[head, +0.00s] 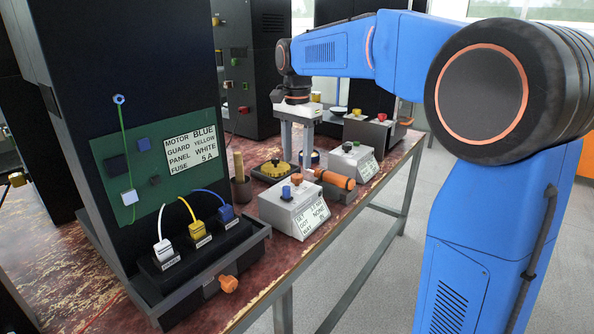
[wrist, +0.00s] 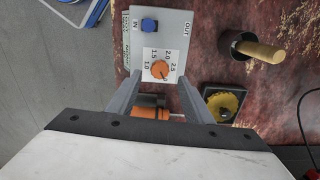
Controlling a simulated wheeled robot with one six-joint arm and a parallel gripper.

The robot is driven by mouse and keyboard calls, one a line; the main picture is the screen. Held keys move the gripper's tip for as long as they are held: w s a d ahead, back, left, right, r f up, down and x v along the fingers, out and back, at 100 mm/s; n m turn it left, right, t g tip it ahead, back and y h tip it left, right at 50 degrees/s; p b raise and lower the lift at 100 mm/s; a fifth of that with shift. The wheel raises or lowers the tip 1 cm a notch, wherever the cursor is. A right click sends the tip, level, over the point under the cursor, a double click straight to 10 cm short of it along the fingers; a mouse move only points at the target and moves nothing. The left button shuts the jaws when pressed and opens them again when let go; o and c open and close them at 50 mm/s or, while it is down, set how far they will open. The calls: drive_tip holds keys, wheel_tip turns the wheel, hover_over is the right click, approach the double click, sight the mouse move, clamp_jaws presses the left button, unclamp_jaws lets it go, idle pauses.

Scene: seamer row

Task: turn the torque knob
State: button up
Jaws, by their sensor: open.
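The exact setting is too small to tell. In the head view the orange knob (head: 297,179) shows on the grey box (head: 278,208). My gripper (head: 297,163) points down above it. In the wrist view my gripper (wrist: 160,80) is open and empty, its fingers on either side of the knob.
An orange-and-black cylindrical tool (head: 335,180) lies close behind the box. A placard (head: 311,219) leans at its front. A dark cabinet with a green panel (head: 145,165) rises at left.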

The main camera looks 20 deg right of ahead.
sight(297, 176)
drive_tip(key=shift+f, duration=2.45)
drive_tip(key=shift+c, duration=0.5)
drive_tip(key=c, duration=0.9)
